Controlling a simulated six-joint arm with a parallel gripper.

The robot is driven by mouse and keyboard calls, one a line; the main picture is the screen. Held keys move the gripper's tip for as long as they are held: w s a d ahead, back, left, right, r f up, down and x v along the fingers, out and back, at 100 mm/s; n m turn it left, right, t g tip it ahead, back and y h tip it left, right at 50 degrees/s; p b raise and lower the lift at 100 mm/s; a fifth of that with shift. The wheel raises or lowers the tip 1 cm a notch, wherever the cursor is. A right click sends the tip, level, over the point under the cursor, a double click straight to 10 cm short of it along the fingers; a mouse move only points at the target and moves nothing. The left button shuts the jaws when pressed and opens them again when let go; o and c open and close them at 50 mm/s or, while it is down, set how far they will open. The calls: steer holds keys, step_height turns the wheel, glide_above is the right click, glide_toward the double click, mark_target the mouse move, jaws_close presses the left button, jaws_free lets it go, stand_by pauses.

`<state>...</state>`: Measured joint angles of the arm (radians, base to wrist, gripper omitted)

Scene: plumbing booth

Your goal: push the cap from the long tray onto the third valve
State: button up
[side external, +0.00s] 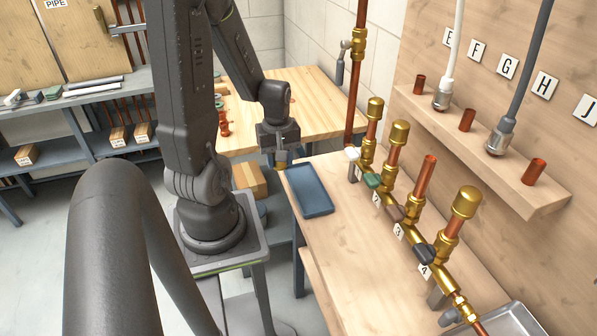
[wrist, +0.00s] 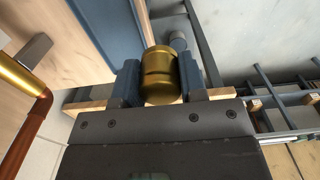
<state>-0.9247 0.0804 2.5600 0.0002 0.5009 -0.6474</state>
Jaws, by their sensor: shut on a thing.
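My gripper (side external: 281,160) is shut on a brass cap (wrist: 160,76), which sits between the two fingers in the wrist view. In the side view the gripper is at the far left end of the long blue tray (side external: 322,208), and only a little of the cap shows below it. The tray looks empty. The third valve (side external: 395,213) has a brownish handle and a bare copper pipe (side external: 424,185) standing upright above it, open at the top. The cap and this pipe are well apart.
Pipes beside it carry brass caps (side external: 466,202) (side external: 399,132) (side external: 375,107). A wooden shelf (side external: 480,150) with short copper stubs and two hanging hoses is behind at right. A metal tray (side external: 510,318) is at the lower right. Bench wood right of the blue tray is clear.

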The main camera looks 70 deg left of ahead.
step_height(320, 180, up, 6)
steer(key=s+a, duration=0.1)
steer(key=s, duration=0.1)
steer(key=shift+a, duration=0.25)
stand_by(0.4)
step_height(320, 180, up, 23)
glide_above(431, 158)
steer(key=shift+f, duration=5.45)
